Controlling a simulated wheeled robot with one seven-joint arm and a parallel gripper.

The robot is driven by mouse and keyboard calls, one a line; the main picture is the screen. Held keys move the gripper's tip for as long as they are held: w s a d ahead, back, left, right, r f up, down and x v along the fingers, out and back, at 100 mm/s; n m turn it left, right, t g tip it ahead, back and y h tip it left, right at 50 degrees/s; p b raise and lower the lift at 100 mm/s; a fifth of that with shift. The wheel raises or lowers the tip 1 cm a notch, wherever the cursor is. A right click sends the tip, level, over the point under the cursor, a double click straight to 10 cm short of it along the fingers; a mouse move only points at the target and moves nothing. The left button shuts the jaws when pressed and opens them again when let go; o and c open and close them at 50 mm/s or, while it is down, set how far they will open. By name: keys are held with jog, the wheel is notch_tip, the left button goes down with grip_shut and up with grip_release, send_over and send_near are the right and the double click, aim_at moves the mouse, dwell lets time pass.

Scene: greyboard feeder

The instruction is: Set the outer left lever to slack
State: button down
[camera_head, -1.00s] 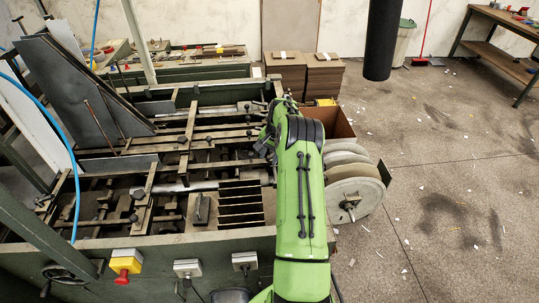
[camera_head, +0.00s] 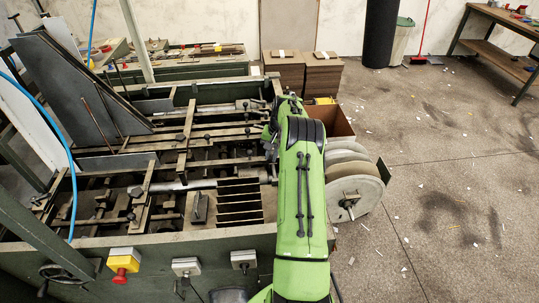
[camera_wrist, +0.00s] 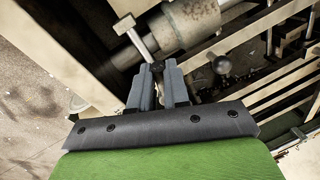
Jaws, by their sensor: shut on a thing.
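In the wrist view, my gripper (camera_wrist: 158,68) is shut, with a small dark piece between its fingertips. This looks like the end of a lever, but most of it is hidden by the fingers and I cannot tell which lever it is. Just beyond the fingertips is a pale metal T-shaped handle (camera_wrist: 135,38) beside a thick grey cylinder (camera_wrist: 190,20). A dark ball knob (camera_wrist: 222,64) stands apart, to the right of the fingers. In the head view, my green arm reaches over the right side of the feeder machine (camera_head: 150,243) and hides the fingertips.
The machine's bars and rods lie close around my gripper. A large grey roller disc (camera_head: 354,190) and a cardboard box (camera_head: 338,122) stand right of my arm. Cardboard stacks (camera_head: 286,75) stand behind. The floor at right is mostly clear apart from scraps.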

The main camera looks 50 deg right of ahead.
jog(key=c, duration=1.1)
grip_release()
jog(key=shift+r, duration=0.1)
notch_tip(320, 180, up, 15)
jog(key=s+d, duration=0.1)
jog(key=s, duration=0.1)
jog(key=shift+s+d+r+p, duration=0.15)
jog(key=shift+s+d+p, duration=0.1)
jog(key=shift+p, duration=0.1)
jog(key=s+a+r+n+h+b, duration=0.1)
jog(key=a+r+n, duration=0.35)
jog(key=a, duration=0.85)
jog(key=s+a+r+n+h+b, duration=0.1)
jog(key=a+r+n+b, duration=0.1)
jog(key=a+r, duration=0.8)
jog(key=s+a+f+n+t, duration=0.1)
jog(key=s+a+f, duration=0.2)
jog(key=s+a, duration=0.2)
jog(key=s+a+f+n+t+b, duration=0.1)
jog(key=s+a+f+n, duration=0.1)
jog(key=s+a, duration=0.4)
jog(key=s+a+f+n+t+b, duration=0.1)
jog(key=s+a+f, duration=0.3)
jog(key=s, duration=0.5)
jog(key=shift+a+f+n+t+y, duration=0.4)
jog(key=shift+a+n, duration=0.15)
jog(key=shift+a, duration=0.15)
